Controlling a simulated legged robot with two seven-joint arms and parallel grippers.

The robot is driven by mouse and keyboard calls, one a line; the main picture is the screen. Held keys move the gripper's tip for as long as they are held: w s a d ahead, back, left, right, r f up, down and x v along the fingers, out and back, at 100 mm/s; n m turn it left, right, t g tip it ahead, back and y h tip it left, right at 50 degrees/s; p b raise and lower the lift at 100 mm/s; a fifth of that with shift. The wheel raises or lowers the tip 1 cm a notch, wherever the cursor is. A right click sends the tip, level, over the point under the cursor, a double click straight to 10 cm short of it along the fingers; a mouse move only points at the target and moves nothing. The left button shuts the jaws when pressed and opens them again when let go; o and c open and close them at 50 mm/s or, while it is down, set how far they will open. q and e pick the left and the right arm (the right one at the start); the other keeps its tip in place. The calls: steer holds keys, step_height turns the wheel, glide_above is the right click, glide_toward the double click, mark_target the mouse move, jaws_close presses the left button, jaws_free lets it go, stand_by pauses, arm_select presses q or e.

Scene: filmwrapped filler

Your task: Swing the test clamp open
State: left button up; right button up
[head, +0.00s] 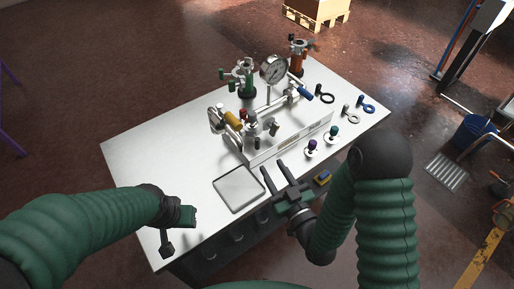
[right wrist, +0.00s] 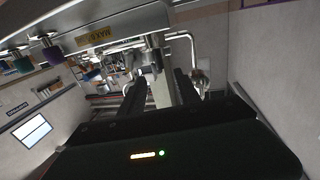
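The metal test rig (head: 285,140) stands on the white table, with a round dial gauge (head: 273,68) on top. A clamp-like metal fitting with a yellow handle (head: 233,118) is at its left end; I cannot tell for certain that this is the test clamp. My right gripper (head: 273,170) is open and empty in front of the rig, fingers pointing at it. In the right wrist view its two fingers (right wrist: 160,88) are apart, with a metal fitting (right wrist: 153,42) beyond them, not held. My left gripper (head: 178,231) is open and empty over the table's front-left edge.
A shallow tray (head: 218,187) lies between the grippers. Black (head: 326,98) and blue (head: 367,104) ring-ended pieces lie at the right. Green (head: 246,75) and orange (head: 297,58) fittings stand behind. The table's left is clear.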

mark_target(259, 144)
steer(key=x, duration=1.2)
steer(key=shift+a+f, duration=0.1)
steer(key=shift+d, duration=0.3)
steer(key=shift+c, duration=0.8)
steer(key=shift+a, duration=0.15)
jaws_close()
